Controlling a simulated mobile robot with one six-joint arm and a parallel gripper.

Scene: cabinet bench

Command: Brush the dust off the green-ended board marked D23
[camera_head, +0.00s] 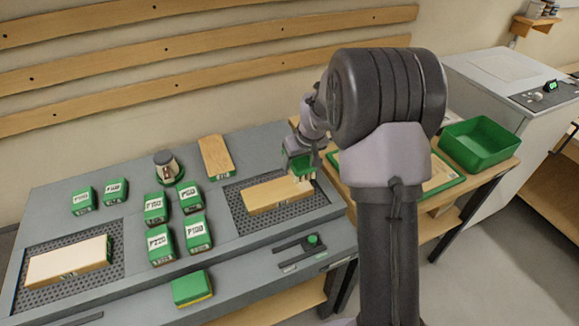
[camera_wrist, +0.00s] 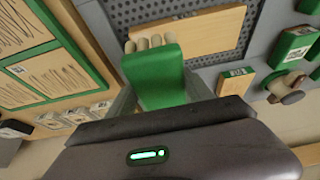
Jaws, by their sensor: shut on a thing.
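My gripper (camera_head: 297,152) is shut on a green brush (camera_head: 299,165) with pale bristle tufts. In the wrist view the brush (camera_wrist: 158,75) has its bristles over one end of a light wooden board (camera_wrist: 200,38). In the head view this board (camera_head: 272,195) lies on the right perforated mat, with the brush at its right end. I cannot tell whether the bristles touch it. A second board (camera_head: 65,262) with a green right end lies on the left mat. A third, browner board (camera_head: 215,153) with a green, labelled near end lies at the back. The markings are too small to read.
Several green labelled blocks (camera_head: 159,243) stand between the mats. A round jar-like item (camera_head: 166,165) stands behind them. A green-and-yellow block (camera_head: 191,289) sits at the front edge. A green bin (camera_head: 478,146) stands on the side table at right.

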